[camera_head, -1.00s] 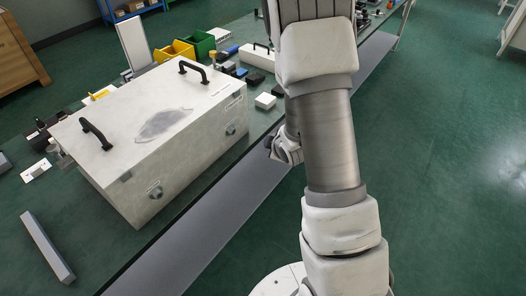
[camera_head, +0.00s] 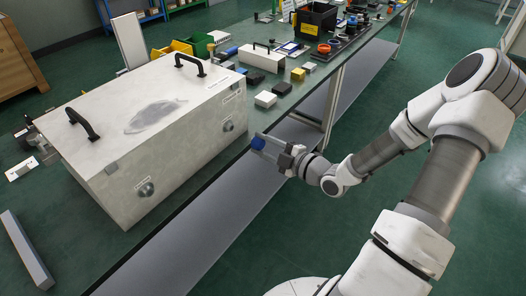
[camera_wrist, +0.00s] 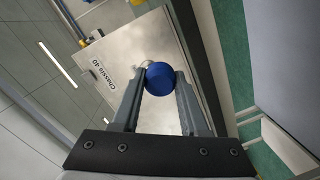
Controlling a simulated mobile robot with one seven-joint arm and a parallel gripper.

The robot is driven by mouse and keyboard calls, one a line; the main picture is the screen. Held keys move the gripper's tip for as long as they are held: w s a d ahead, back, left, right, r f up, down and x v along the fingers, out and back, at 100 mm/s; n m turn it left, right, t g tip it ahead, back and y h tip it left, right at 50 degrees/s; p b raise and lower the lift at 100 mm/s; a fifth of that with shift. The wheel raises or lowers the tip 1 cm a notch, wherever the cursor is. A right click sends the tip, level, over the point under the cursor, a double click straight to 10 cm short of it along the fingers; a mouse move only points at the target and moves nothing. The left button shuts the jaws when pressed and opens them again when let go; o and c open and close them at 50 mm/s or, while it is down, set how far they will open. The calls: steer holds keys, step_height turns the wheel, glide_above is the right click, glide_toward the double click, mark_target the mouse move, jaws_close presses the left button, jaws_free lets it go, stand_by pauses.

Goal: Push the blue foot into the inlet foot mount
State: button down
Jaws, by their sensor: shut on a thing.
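My gripper (camera_head: 270,147) is shut on the blue foot (camera_head: 257,143), a short round blue piece at its fingertips. In the wrist view the blue foot (camera_wrist: 160,78) sits between the two finger ends, its round face toward the camera. The foot is held in the air beside the table's near edge, to the right of the large white box (camera_head: 180,150). The box's near side bears round fittings with small labels, one toward the right end (camera_head: 228,126) and one toward the left (camera_head: 147,190). I cannot tell which one is the inlet foot mount. The foot is apart from the box.
Two black handles stand on the box top. Behind the box are a yellow bin (camera_head: 163,50) and a green bin (camera_head: 204,40). A smaller white case (camera_head: 257,59) and a black crate (camera_head: 316,20) stand farther along the table. A grey bar (camera_head: 26,252) lies at left.

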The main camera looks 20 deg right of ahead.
mark_target(230, 127)
steer(key=shift+s+a+r+n+y+b, duration=0.15)
steer(key=shift+s+r+n+y+b, duration=0.2)
steer(key=shift+s+r+y, duration=0.55)
steer(key=shift+r, duration=0.2)
steer(key=shift+f, duration=0.1)
steer(key=shift+b+x, duration=0.5)
steer(key=shift+x, duration=0.45)
steer(key=shift+b+x, duration=0.45)
steer(key=shift+x, duration=1.3)
steer(key=shift+w, duration=0.15)
steer(key=shift+w+a, duration=0.3)
steer(key=shift+w, duration=0.1)
steer(key=shift+x, duration=0.85)
